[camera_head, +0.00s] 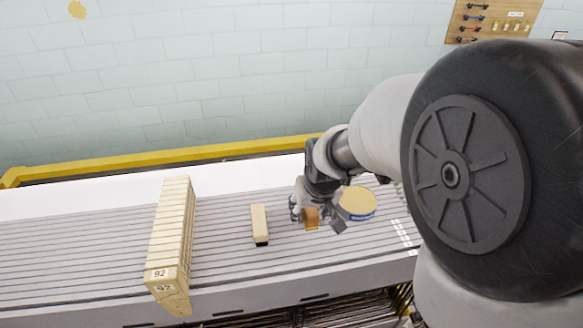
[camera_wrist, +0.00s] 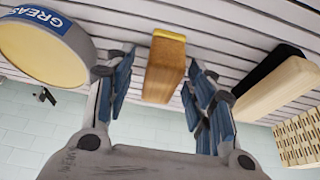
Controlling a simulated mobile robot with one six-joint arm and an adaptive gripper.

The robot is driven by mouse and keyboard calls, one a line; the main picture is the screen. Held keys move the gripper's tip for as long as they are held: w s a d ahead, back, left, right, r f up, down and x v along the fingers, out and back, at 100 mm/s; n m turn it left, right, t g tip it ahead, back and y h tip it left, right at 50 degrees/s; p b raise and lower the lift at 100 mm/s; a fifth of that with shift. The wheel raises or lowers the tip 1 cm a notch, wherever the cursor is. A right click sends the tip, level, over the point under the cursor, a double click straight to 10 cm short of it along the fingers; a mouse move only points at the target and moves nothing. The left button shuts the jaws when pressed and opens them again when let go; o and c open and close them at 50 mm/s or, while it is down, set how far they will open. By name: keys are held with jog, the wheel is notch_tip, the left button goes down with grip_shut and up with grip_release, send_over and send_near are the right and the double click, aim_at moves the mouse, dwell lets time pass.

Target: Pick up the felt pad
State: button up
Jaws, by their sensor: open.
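A brown wooden block with a yellow end (camera_wrist: 166,68) lies on the slatted surface, between my open fingers in the wrist view; it also shows as a small orange-brown block in the head view (camera_head: 311,217). A cream block with a black side (camera_wrist: 272,88) lies to its right in the wrist view, and in the head view it stands apart, left of my gripper (camera_head: 260,224). I cannot tell for certain which of the two is the felt pad. My gripper (camera_wrist: 163,82) is open, a finger on each side of the brown block; contact is not clear.
A round cream tin with a blue "GREAS..." label (camera_wrist: 45,50) sits close beside my left finger in the wrist view, and right of my gripper in the head view (camera_head: 357,203). A long row of cream blocks marked 92 (camera_head: 172,235) stands further left. Slats between are clear.

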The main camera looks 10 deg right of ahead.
jog(key=shift+s, duration=0.1)
grip_shut()
dwell(0.5)
jog(key=shift+r, duration=0.15)
notch_tip(320, 180, up, 20)
jog(key=p, duration=0.1)
jog(key=shift+p, duration=0.35)
jog(key=c, duration=0.6)
grip_release()
jog(key=c, duration=0.4)
